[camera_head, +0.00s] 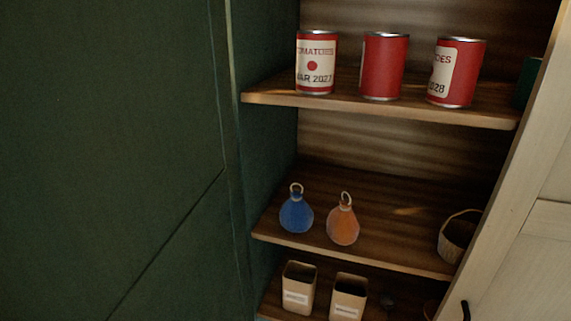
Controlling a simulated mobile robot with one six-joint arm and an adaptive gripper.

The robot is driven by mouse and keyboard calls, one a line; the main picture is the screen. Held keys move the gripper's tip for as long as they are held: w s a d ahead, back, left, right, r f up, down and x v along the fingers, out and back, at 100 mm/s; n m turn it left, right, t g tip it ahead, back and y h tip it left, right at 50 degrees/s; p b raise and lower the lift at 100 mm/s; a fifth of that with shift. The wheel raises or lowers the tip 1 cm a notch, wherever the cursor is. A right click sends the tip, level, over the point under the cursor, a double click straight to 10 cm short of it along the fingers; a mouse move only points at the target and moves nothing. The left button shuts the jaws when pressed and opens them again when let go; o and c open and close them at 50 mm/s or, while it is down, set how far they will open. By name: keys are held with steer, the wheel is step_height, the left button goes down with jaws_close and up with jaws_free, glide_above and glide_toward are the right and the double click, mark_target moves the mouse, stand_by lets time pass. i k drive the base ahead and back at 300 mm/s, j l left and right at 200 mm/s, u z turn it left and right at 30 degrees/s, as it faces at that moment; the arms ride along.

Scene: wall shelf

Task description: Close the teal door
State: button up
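A large dark green-teal panel (100,130) fills the left side of the view. It has a pale vertical edge and a thin slanting line across its lower part. It looks like the teal door standing open, but I cannot tell for sure whether it is the door or a wall. A narrower teal face (266,140) lies between that edge and the shelves. No handle shows on either teal surface. The shelves beside them are uncovered. My gripper is not in view.
Three red cans (383,66) stand on the upper shelf (370,105). A blue flask (296,213), an orange flask (342,222) and a basket (457,238) sit below. Two tan boxes (298,290) stand lower. A cream door-like panel (545,235) with a black handle (466,311) slants at right.

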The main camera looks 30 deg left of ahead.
mark_target(120, 197)
steer(key=k+j, duration=0.15)
steer(key=k, duration=0.3)
steer(key=k+j, duration=0.2)
steer(key=k, duration=0.25)
steer(key=j, duration=0.95)
steer(key=k+j, duration=0.15)
steer(key=j, duration=0.8)
steer(key=k+l+z, duration=0.1)
steer(key=l, duration=0.45)
